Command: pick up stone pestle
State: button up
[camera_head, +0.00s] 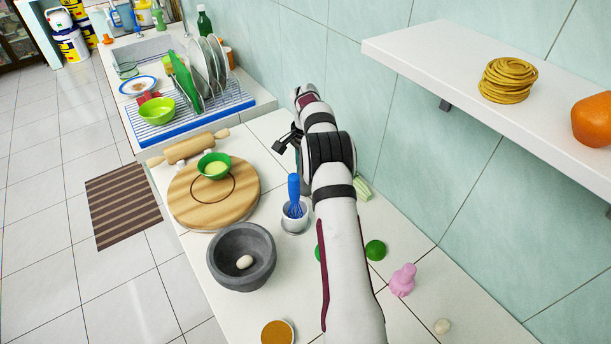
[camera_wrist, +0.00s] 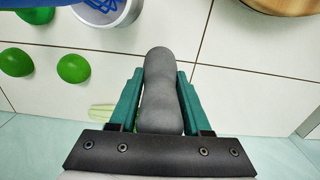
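The stone pestle (camera_wrist: 160,95) is a smooth grey rod with rounded ends and a slight waist. It lies lengthwise between the two teal fingers of my gripper (camera_wrist: 161,78) in the wrist view. The fingers sit close against both its sides and look shut on it. Whether the pestle rests on the counter or is lifted is not clear. In the head view my gripper (camera_head: 288,142) is a dark shape at the arm's far end, left of the wrist. The pestle cannot be made out there.
A grey mortar (camera_head: 226,278) holding a whitish lump stands near the counter's front edge. A round wooden board (camera_head: 190,212), a rolling pin (camera_head: 188,148) and a white cup (camera_head: 296,224) with a blue whisk are nearby. A wall shelf (camera_head: 450,65) overhangs the right.

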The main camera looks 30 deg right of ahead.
grip_shut()
jog(key=shift+r, duration=0.15)
notch_tip(320, 180, up, 10)
jog(key=shift+f, duration=0.1)
jog(key=shift+o, duration=1)
grip_release()
grip_shut()
dwell(0.4)
